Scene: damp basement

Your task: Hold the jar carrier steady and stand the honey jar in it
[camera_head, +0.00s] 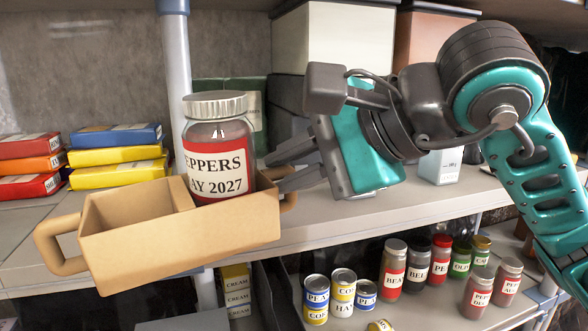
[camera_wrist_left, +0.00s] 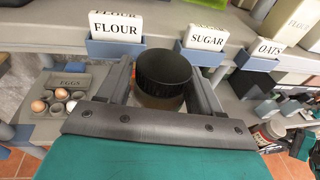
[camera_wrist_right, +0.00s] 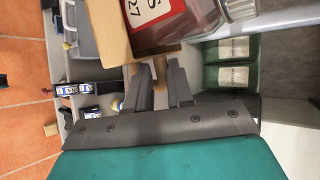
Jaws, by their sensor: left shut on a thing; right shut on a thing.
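The tan jar carrier (camera_head: 185,245) shows in the head view, slightly tilted, with a loop handle at each end. Its left compartment is empty. A silver-lidded jar labelled PEPPERS (camera_head: 218,155) stands in its right compartment. My right gripper (camera_head: 281,173) is shut on the carrier's right handle (camera_head: 290,190); the right wrist view shows the carrier (camera_wrist_right: 108,35) beyond the fingers. My left gripper (camera_wrist_left: 162,78) shows only in its wrist view, shut around a black-lidded jar (camera_wrist_left: 163,72). Its label is hidden, so I cannot read whether it is the honey jar.
Coloured boxes (camera_head: 115,157) are stacked on the shelf (camera_head: 370,212) at left. Several jars and cans (camera_head: 393,268) stand on the lower shelf. The left wrist view shows FLOUR (camera_wrist_left: 116,30) and SUGAR (camera_wrist_left: 206,35) bins and an egg tray (camera_wrist_left: 68,85).

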